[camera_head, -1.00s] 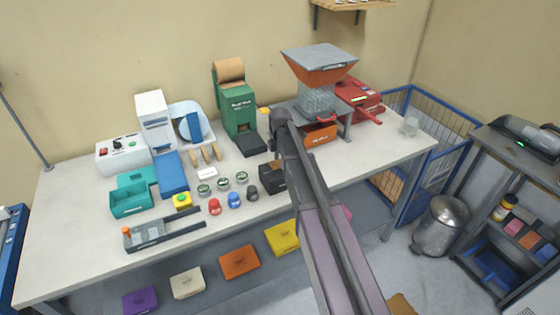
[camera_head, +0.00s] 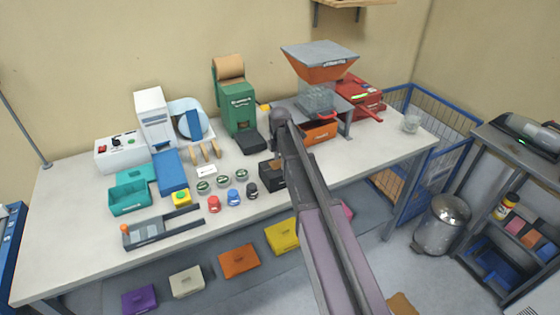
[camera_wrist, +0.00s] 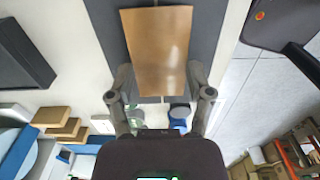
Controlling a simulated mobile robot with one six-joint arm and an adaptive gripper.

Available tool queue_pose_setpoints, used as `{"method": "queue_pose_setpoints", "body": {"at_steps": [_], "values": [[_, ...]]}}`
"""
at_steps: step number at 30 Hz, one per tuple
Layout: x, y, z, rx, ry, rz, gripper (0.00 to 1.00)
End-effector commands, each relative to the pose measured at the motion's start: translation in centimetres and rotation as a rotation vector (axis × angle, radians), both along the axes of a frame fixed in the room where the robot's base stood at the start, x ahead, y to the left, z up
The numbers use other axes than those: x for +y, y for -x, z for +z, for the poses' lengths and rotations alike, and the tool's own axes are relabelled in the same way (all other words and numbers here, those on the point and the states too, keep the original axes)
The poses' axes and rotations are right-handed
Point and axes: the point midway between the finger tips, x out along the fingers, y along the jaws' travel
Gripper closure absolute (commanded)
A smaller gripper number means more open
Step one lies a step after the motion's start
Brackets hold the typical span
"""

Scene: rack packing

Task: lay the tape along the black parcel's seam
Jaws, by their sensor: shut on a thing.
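In the wrist view my gripper (camera_wrist: 160,78) is shut on a flat brown strip of tape (camera_wrist: 159,45), which sticks out beyond the fingertips. Behind the strip lies the dark top of the black parcel (camera_wrist: 103,30). A thin light line, apparently its seam, shows above and below the strip. I cannot tell whether the tape touches the parcel. In the head view the black parcel (camera_head: 268,174) stands near the bench's front edge, partly hidden by my arm. My gripper (camera_head: 276,152) is above it, mostly hidden.
The green tape dispenser (camera_head: 238,106) stands behind and left of the parcel. Several jars and coloured caps (camera_head: 234,196) sit close on its left. The hopper (camera_head: 318,62) with an orange bin (camera_head: 320,131) stands behind right. The bench's front right (camera_head: 365,165) is clear.

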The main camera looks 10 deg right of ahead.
Motion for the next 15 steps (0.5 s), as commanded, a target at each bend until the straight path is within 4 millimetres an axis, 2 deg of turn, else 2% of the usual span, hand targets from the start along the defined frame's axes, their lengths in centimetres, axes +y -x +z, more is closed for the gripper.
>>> {"method": "queue_pose_setpoints", "body": {"at_steps": [15], "values": [[0.00,0.00,-0.68,0.000,0.000,0.000,0.47]]}}
